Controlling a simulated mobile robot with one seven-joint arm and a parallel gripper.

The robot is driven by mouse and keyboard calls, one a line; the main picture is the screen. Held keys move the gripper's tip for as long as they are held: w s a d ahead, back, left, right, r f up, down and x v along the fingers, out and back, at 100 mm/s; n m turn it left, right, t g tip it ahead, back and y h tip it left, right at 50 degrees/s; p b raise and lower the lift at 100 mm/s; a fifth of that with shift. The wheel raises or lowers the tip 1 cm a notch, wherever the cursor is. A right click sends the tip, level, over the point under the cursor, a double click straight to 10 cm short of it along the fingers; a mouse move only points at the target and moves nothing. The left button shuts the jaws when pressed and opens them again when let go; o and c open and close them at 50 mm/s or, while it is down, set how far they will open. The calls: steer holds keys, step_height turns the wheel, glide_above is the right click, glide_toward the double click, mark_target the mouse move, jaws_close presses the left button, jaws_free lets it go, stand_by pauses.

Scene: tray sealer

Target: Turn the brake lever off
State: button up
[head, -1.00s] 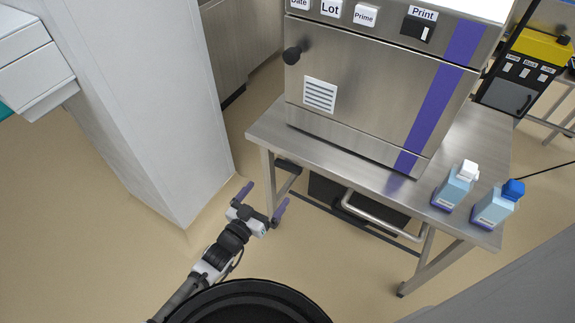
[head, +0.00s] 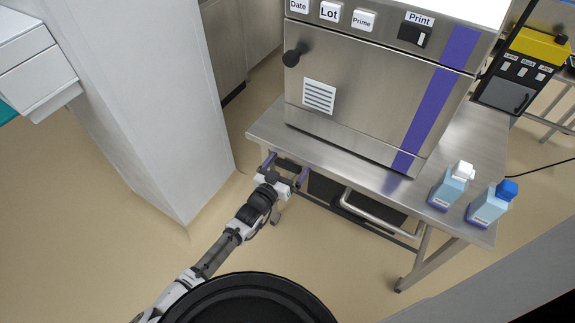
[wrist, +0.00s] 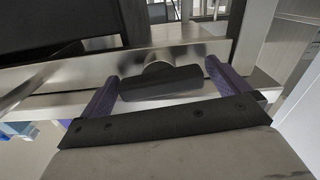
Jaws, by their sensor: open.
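My gripper (head: 286,166) is at the left front corner of the steel table, just below the tabletop edge. Its two purple fingers are open. In the wrist view, a dark bar-shaped lever (wrist: 160,84) on a round metal hub (wrist: 157,68) lies between the fingers of my gripper (wrist: 162,72). It looks like the brake lever. The lever lies roughly crosswise between the fingers, and I cannot tell whether either finger touches it. In the head view my gripper and the table edge mostly hide it.
A steel machine (head: 370,110) with a black knob (head: 293,56) stands on the table (head: 330,153). Two bottles, one white-capped (head: 450,187) and one blue-capped (head: 491,205), stand at the table's right. A white pillar (head: 150,110) stands left of my arm. A rail (head: 375,215) runs below the tabletop.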

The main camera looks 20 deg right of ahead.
steer(key=c, duration=0.9)
steer(key=shift+m+b, duration=0.45)
steer(key=shift+m, duration=0.35)
steer(key=o, duration=0.9)
steer(key=b+v, duration=0.2)
steer(key=v, duration=1.2)
steer(key=shift+d, duration=0.1)
